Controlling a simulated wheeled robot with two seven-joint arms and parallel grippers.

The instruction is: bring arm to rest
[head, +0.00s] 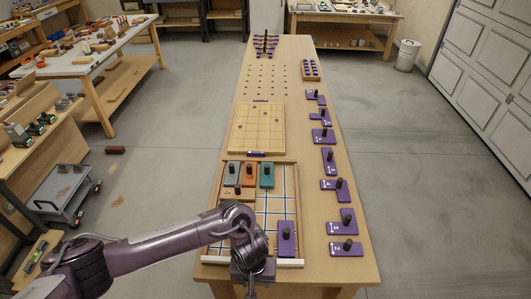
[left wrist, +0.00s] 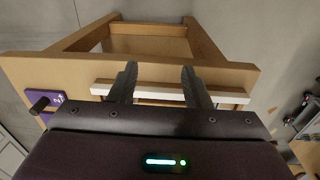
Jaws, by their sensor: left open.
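My left arm (head: 165,246) comes in from the left in the head view and reaches over the front of the bench. My left gripper (head: 251,284) hangs at the bench's near edge, in front of the wooden tray (head: 222,200). In the left wrist view the gripper (left wrist: 160,86) has its two dark fingers apart with nothing between them. My right arm and gripper do not show.
The tray holds grey, orange, teal and purple knobbed pieces. Several purple knobbed pieces, one with a black knob at the near right (head: 345,248), line the bench's right side. A wooden grid board (head: 236,128) lies farther back. Floor is clear right of the bench (head: 353,274).

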